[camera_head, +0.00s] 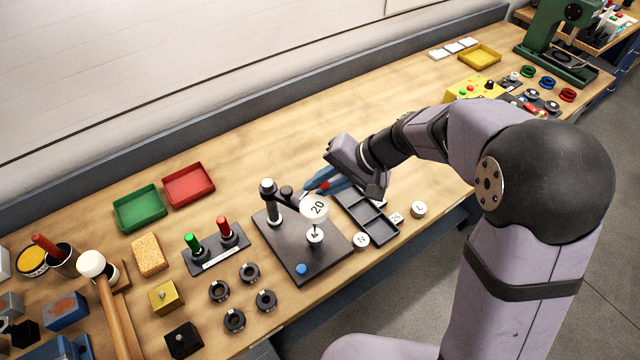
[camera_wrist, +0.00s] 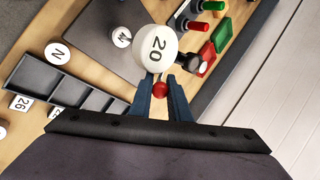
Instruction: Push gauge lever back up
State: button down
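The gauge stands on a dark square base plate (camera_head: 296,262), with a black post (camera_head: 273,205), a side arm and a white round dial (camera_head: 314,209) reading 20. The dial also shows in the wrist view (camera_wrist: 156,47). Its lever ends in a small red knob (camera_head: 325,185), also visible in the wrist view (camera_wrist: 160,89). My gripper (camera_head: 308,187) is at the dial's far side with its blue fingers parted. In the wrist view, the fingers (camera_wrist: 160,82) lie on either side of the knob. I cannot tell whether they touch it. A round piece marked M (camera_head: 314,235) sits below the dial.
A dark compartment tray (camera_head: 384,238) lies right of the plate, close under my wrist. White discs marked N (camera_head: 361,240) and L (camera_head: 418,209) lie near it. A stand with green and red handles (camera_head: 215,255) is left of the plate.

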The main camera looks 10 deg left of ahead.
jog(key=shift+r+p, duration=0.15)
jog(key=shift+p, duration=0.15)
jog(key=p, duration=0.2)
jog(key=r+h+p, duration=0.1)
jog(key=p, duration=0.1)
jog(key=shift+a, duration=0.3)
jog(key=p, duration=0.1)
jog(key=h+p, duration=0.1)
jog(key=p, duration=0.1)
jog(key=g+h+p, duration=0.1)
jog(key=p, duration=0.1)
jog(key=shift+w+a+r, duration=0.2)
jog(key=shift+a+r, duration=0.05)
jog(key=shift+a, duration=0.1)
jog(key=shift+w+a+f+g+h+p, duration=0.1)
jog(key=shift+a+f+g+h+p, duration=0.1)
jog(key=shift+h+p, duration=0.3)
jog(key=shift+w+a+f+g+h+p, duration=0.1)
jog(key=shift+a+h+p, duration=0.1)
jog(key=shift+h+p, duration=0.3)
jog(key=shift+w+a+m+g+h, duration=0.15)
jog(key=shift+a+g+h, duration=0.1)
jog(key=shift+h, duration=0.35)
jog(key=shift+w+a+m+g+h, duration=0.15)
jog(key=shift+a+g+h, duration=0.1)
jog(key=shift+h, duration=0.35)
jog(key=shift+s, duration=0.1)
jog(key=c, duration=1.7)
grip_release()
